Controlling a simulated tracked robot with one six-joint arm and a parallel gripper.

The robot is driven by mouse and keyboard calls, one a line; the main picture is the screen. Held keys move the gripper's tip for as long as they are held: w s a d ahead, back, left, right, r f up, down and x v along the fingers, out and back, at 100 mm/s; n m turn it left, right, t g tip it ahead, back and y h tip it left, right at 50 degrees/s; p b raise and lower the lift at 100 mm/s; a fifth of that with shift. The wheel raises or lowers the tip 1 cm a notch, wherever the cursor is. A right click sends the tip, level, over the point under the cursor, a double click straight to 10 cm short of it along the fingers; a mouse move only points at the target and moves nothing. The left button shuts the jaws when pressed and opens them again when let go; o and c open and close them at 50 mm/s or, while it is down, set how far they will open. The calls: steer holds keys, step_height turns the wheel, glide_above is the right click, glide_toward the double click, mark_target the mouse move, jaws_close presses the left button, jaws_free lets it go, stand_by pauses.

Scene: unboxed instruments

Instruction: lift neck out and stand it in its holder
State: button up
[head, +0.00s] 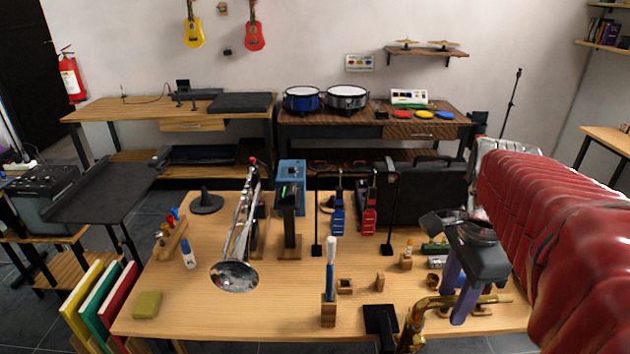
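A curved brass tube (432,303), apparently the neck, shows at the lower right. One end bends down to the front table edge, and the other reaches right to a dark tip. My gripper (453,306) points down over this tube, its two purple fingers spread apart. The tube passes at the fingertips and is partly hidden by them; I cannot tell whether they touch it. Small wooden blocks (345,286) and a wooden stand (405,262) are on the table; I cannot tell which piece is the neck's holder.
A silver trumpet (240,240) stands on the left of the wooden table (205,312). A blue-and-white upright item (330,270) stands in a wooden block near the middle. Blue and red items (369,212) hang on black stands behind. The front left tabletop is mostly clear.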

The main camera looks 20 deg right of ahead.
steer(key=shift+f, duration=0.7)
steer(key=shift+c, duration=0.7)
jaws_close()
